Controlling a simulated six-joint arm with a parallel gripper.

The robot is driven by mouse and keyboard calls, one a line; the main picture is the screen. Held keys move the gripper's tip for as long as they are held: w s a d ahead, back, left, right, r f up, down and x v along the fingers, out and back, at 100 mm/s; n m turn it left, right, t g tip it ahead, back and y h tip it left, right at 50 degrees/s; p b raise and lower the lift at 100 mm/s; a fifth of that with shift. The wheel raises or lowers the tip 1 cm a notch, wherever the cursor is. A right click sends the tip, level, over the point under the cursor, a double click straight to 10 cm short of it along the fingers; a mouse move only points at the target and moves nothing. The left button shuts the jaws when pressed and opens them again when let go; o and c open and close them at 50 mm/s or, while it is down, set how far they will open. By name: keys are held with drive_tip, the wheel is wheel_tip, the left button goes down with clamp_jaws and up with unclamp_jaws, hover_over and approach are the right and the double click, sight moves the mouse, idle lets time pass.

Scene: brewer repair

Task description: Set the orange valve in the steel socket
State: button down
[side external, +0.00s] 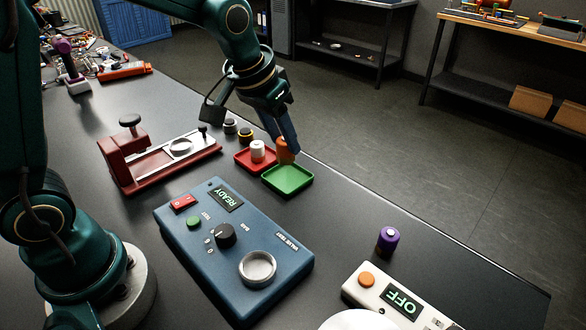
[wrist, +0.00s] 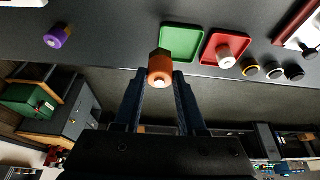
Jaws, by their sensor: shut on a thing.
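The orange valve (side external: 284,151) is held between the fingers of my gripper (side external: 287,143). It appears at the back edge of the green tray (side external: 289,191); its height above the table is hard to judge. The wrist view shows the valve (wrist: 161,69) end-on between the two fingertips (wrist: 159,76), with the green tray (wrist: 201,41) beyond it. The steel socket (side external: 244,272) is a round metal ring on the blue valve test box (side external: 285,243), and it looks empty. The box's display reads READY. The socket is not in the wrist view.
A red tray (side external: 241,157) with a white valve (side external: 257,151) adjoins the green tray. A purple valve (side external: 388,240) and a white box (side external: 361,293) reading OFF are at right.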

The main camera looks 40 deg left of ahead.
drive_tip(key=s+d+r+m, duration=0.1)
drive_tip(key=s+d, duration=0.4)
drive_tip(key=s, duration=0.3)
drive_tip(key=s+d+m, duration=0.1)
drive_tip(key=s+d, duration=0.4)
drive_tip(key=s, duration=0.3)
drive_tip(key=shift+h, duration=0.4)
drive_tip(key=shift+d+f, duration=0.15)
drive_tip(key=shift+f, duration=0.9)
drive_tip(key=shift+d+f, duration=0.1)
drive_tip(key=shift+f, duration=0.95)
drive_tip(key=shift+w+f, duration=0.1)
drive_tip(key=shift+f, duration=0.25)
drive_tip(key=shift+f, duration=0.35)
drive_tip(key=shift+f, duration=0.5)
drive_tip(key=shift+c, duration=2)
unclamp_jaws()
